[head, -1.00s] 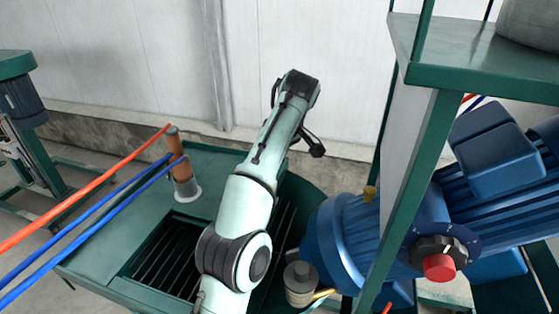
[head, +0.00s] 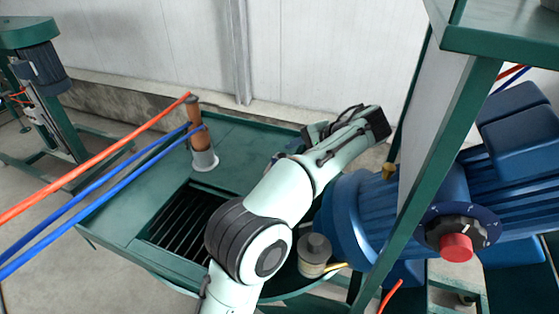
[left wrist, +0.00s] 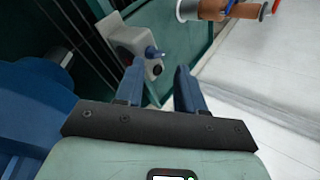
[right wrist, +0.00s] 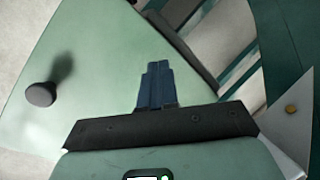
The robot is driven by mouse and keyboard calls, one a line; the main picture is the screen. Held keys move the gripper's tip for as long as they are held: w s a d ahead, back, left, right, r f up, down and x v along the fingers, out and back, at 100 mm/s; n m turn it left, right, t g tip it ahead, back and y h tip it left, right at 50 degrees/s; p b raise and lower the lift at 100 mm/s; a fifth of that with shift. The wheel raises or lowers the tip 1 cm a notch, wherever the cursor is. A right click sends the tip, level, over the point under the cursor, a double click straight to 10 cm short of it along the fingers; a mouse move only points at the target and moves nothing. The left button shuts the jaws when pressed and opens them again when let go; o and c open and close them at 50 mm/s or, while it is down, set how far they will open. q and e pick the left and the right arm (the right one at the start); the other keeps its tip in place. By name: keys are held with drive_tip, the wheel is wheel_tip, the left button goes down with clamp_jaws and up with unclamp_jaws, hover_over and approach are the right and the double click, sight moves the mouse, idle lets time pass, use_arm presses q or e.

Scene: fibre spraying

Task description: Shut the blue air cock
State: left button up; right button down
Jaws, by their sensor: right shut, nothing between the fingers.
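The blue air cock (left wrist: 152,52) is a small blue handle on a light grey block (left wrist: 128,38), seen in the left wrist view. A round black knob sits just below it on the same block. My left gripper (left wrist: 158,70) is open. Its two blue fingers point towards the block, and the cock appears between and beyond their tips; I see no contact. In the head view my left arm mostly hides this gripper, and I cannot make out the cock there. My right gripper (right wrist: 157,66) is shut and empty in the right wrist view, above a pale green surface.
A green table (head: 132,215) has a slatted opening and a brown spool (head: 198,130) with orange and blue hoses. A blue motor (head: 345,225), a green post (head: 425,190) and a red knob (head: 456,246) crowd the right. A black knob (right wrist: 40,94) stands near my right gripper.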

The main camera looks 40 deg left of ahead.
sight(277, 160)
use_arm(q)
drive_tip(key=d+f+m+t+y, duration=0.2)
drive_tip(key=m, duration=0.7)
drive_tip(key=d+f+m+t+y, duration=0.1)
drive_tip(key=d+f+m+y, duration=0.1)
drive_tip(key=m, duration=0.6)
drive_tip(key=x, duration=1.2)
drive_tip(key=shift+a, duration=0.25)
drive_tip(key=shift+h, duration=0.3)
clamp_jaws()
